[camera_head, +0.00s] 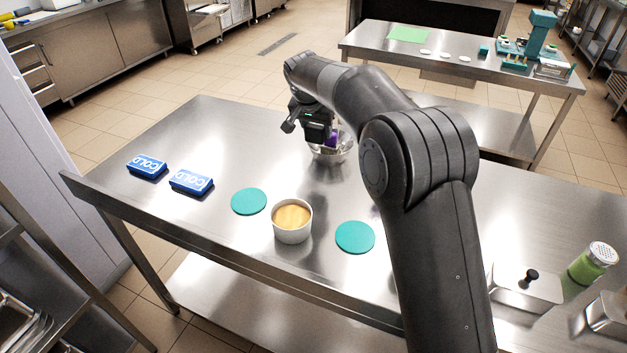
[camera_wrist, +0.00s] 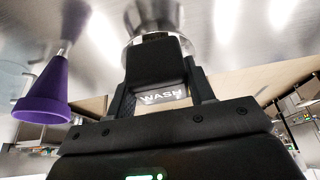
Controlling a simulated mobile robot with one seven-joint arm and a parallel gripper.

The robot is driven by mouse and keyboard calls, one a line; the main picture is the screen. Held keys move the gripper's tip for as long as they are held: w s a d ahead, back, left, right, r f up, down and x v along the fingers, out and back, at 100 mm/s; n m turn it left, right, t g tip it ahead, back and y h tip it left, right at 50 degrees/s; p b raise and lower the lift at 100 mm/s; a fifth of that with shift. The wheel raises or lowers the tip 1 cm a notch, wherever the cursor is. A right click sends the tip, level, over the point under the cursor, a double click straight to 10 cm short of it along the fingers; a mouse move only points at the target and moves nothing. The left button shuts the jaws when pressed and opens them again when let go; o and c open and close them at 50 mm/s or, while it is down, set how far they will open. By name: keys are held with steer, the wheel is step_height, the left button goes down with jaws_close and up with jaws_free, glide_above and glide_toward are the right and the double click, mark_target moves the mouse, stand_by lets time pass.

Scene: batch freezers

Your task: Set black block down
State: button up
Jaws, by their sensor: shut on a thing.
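My gripper (camera_head: 308,122) is over the far part of the steel table, beside and partly in front of a metal bowl (camera_head: 331,155). In the wrist view, my gripper (camera_wrist: 164,84) is shut on a black block (camera_wrist: 158,60). A pale label reading "WASH" (camera_wrist: 162,97) shows between the fingers. The table surface appears at the top of the wrist view. I cannot tell whether the block touches it. In the head view the block is hard to tell from the dark gripper.
A purple cone-shaped object (camera_wrist: 45,92) is close beside my gripper. On the steel table (camera_head: 205,132) are two blue COLD packs (camera_head: 147,167) (camera_head: 191,182), two teal discs (camera_head: 249,201) (camera_head: 355,237) and a white tub (camera_head: 292,232). A green-filled shaker (camera_head: 592,266) stands at right. The table's left part has free room.

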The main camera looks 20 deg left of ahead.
steer(key=s+d, duration=0.4)
steer(key=d, duration=0.4)
steer(key=s+d, duration=0.4)
steer(key=d, duration=0.4)
glide_above(322, 194)
steer(key=s, duration=0.1)
steer(key=f, duration=0.7)
steer(key=shift+s+f, duration=0.1)
steer(key=shift+s, duration=0.1)
steer(key=shift+f, duration=2.05)
steer(key=shift+f, duration=0.15)
steer(key=o, duration=1)
